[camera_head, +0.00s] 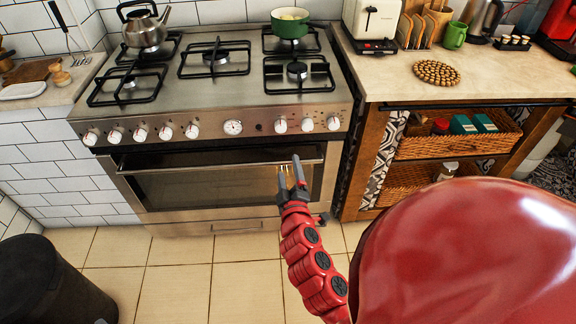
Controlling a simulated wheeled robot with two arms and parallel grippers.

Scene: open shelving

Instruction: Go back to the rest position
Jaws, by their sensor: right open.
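My right gripper (289,166) is in front of the oven door (225,183), at the middle of the view. Its two dark fingers point up and away from me and stand apart, with nothing between them. The red arm behind it comes up from the bottom edge. I cannot tell how far the fingertips are from the oven door. My left gripper is not in view.
A stove (215,85) bears a kettle (144,29) and a green pot (290,22). A wooden counter unit (395,85) with wicker baskets stands to the right. A dark bin (45,285) stands at lower left. The tiled floor (180,285) is clear between.

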